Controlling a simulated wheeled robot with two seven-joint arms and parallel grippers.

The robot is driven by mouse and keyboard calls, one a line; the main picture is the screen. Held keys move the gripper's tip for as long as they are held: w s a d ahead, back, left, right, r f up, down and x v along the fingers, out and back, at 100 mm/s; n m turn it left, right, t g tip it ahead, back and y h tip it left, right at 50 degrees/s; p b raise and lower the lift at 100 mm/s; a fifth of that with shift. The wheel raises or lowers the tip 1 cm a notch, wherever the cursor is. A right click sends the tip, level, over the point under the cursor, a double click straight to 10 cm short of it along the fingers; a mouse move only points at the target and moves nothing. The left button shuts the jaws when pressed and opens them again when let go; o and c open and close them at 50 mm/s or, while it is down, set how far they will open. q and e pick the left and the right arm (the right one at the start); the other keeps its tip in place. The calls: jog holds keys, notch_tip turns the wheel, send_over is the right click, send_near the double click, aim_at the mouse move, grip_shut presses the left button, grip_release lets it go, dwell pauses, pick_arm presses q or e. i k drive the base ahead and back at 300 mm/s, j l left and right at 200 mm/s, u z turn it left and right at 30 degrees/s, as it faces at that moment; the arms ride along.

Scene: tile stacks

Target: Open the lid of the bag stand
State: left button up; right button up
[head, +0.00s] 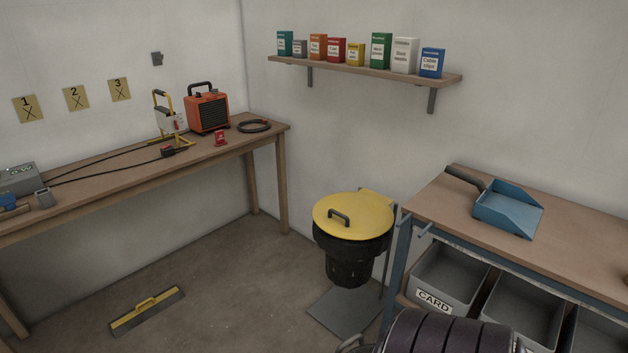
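The bag stand stands on the floor between the two benches. Its round yellow lid (365,214) lies flat and shut over the top, with a dark handle (339,217) on its left part. A black bag (348,262) hangs below the lid, its inside hidden. A grey post (387,260) runs down at the right to a flat grey base plate (342,315) on the floor. The lid's back edge meets a yellow piece at the wall side. Neither of my grippers shows in the head view.
A right bench (590,255) holds a blue dustpan (508,208), with grey bins (448,278) below, one marked CARD. A left bench (100,189) bears an orange heater (208,110). A yellow-topped floor squeegee (147,310) lies on otherwise open floor. A wall shelf (365,70) holds several boxes.

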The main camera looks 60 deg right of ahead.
aim_at(363, 215)
jog(key=i+l+z, duration=0.15)
jog(key=i+z, duration=0.65)
jog(key=i+j+z, duration=0.2)
jog(key=i+z, duration=0.2)
jog(key=i, duration=0.15)
jog(key=i+j+z, duration=0.4)
jog(key=i+l, duration=0.05)
jog(key=l, duration=0.05)
